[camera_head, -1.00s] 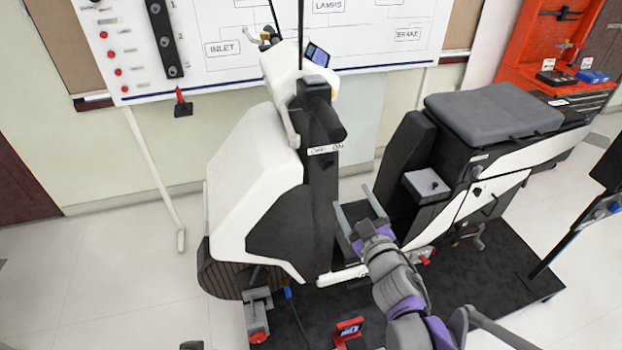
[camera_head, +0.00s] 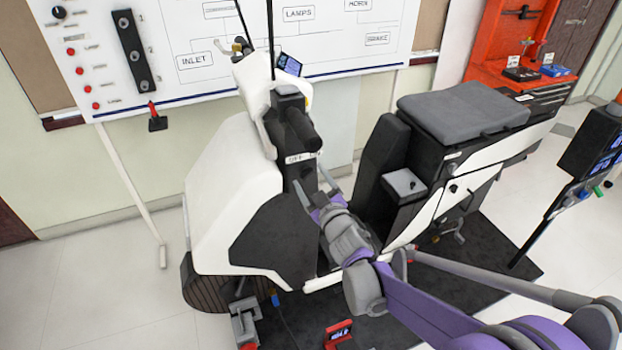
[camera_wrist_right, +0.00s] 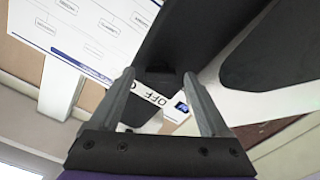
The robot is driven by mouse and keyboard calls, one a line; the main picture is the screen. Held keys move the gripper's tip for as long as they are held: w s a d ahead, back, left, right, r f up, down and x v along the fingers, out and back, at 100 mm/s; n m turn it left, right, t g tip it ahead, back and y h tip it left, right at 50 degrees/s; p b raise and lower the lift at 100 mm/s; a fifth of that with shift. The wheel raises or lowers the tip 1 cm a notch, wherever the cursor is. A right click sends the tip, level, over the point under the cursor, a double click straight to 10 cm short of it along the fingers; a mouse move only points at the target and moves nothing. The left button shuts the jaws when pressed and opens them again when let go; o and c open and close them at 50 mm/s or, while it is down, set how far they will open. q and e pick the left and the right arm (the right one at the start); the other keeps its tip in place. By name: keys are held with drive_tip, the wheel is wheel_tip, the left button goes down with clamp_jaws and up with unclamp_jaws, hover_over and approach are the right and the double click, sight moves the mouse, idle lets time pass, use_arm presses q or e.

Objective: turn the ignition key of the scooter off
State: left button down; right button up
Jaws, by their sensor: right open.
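The scooter (camera_head: 225,190) is a white and black body with a dark handlebar column. A white label strip (camera_head: 298,158) reading OFF sits on the column; it also shows in the wrist view (camera_wrist_right: 150,98). A small dark piece (camera_wrist_right: 158,80), which looks like the ignition key, shows beside the label, between my fingers in the picture. I cannot tell its turned position or whether the fingers touch it. My right gripper (camera_head: 314,184) is open, just below the label on the column's rider side; its fingers also show in the wrist view (camera_wrist_right: 158,100). My left gripper is out of view.
The seat unit (camera_head: 460,108) stands right of the column, leaving a gap where my right arm reaches in. A white diagram board (camera_head: 240,50) stands behind. A screen stand (camera_head: 590,145) is at the right. A red stand (camera_head: 338,335) sits on the dark mat.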

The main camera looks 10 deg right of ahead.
clamp_jaws()
idle(0.5)
drive_tip(key=shift+n, duration=0.3)
drive_tip(key=n, duration=0.2)
drive_tip(key=shift+n, duration=0.4)
drive_tip(key=n, duration=0.2)
drive_tip(key=shift+n, duration=0.4)
drive_tip(key=n+p, duration=0.1)
drive_tip(key=n, duration=0.4)
drive_tip(key=shift+n, duration=0.3)
